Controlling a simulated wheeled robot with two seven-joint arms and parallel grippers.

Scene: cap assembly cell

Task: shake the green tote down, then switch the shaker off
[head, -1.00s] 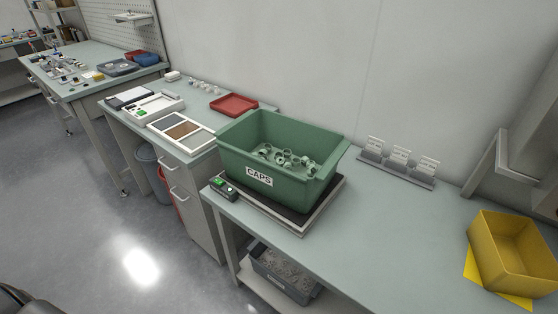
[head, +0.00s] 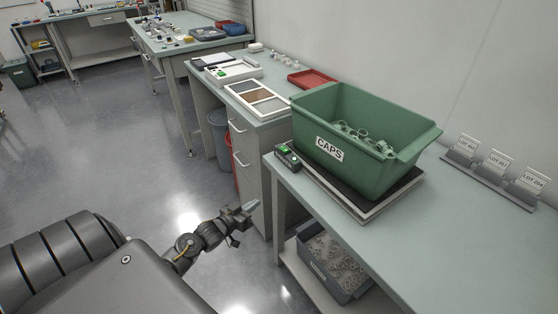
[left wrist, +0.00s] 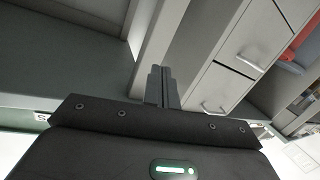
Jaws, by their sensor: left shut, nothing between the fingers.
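The green tote (head: 350,167), labelled CAPS, sits upright on the shaker (head: 372,211), a flat plate with a dark top on the bench. Several pale green ring-like caps (head: 362,137) lie inside it; its near wall hides the floor. The shaker's small dark control box (head: 287,157) with a green button is at the plate's left corner. My left gripper (head: 252,207) is shut and empty, left of and lower than the box, apart from bench and tote. Its closed fingers (left wrist: 163,86) show in the left wrist view. My right gripper is not in view.
A grey bin of caps (head: 335,262) stands on the shelf under the bench. A drawer cabinet (head: 250,165) is behind my left gripper. A row of LOT holders (head: 493,170) stands right of the tote. The bench front right is clear.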

